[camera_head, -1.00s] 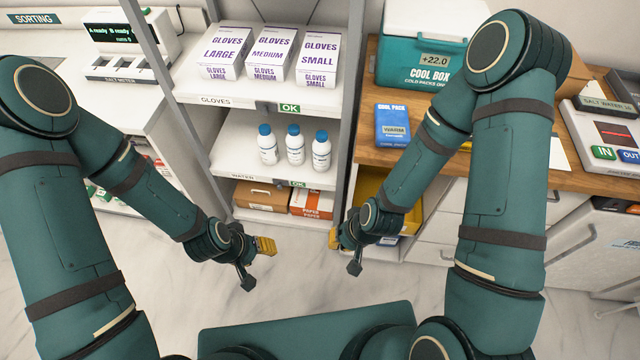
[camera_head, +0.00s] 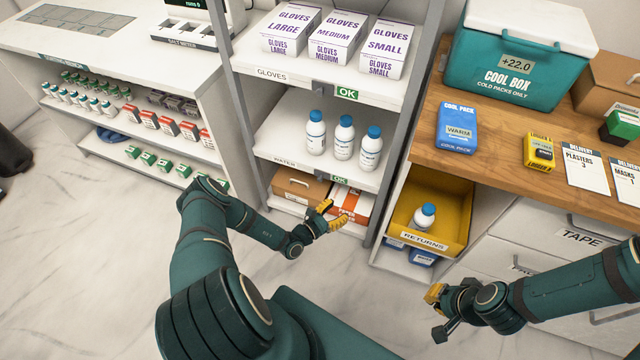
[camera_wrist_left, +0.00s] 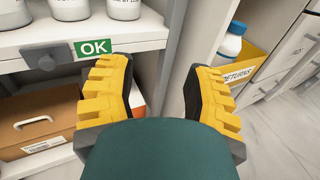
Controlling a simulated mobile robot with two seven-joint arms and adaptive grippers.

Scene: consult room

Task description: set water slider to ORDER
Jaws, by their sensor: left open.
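The water shelf's front edge (camera_head: 300,170) carries a WATER label and a green OK sign (camera_head: 339,181). In the left wrist view the slider's dark grey knob (camera_wrist_left: 46,61) sits on the shelf edge, left of the green OK sign (camera_wrist_left: 93,48). No ORDER word shows there. My left gripper (camera_head: 333,214) is in front of and just below this edge. Its yellow fingers (camera_wrist_left: 158,88) are apart with nothing between them, to the right of and below the knob, not touching it. My right gripper (camera_head: 438,306) is low at the right, away from the shelf; its jaw opening is unclear.
Several white bottles with blue caps (camera_head: 343,137) stand on the water shelf. Glove boxes (camera_head: 335,38) are above; a brown box (camera_head: 299,186) and a paper box (camera_head: 350,203) below. A shelf post (camera_head: 402,120) and the yellow returns bin (camera_head: 455,228) are to the right.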

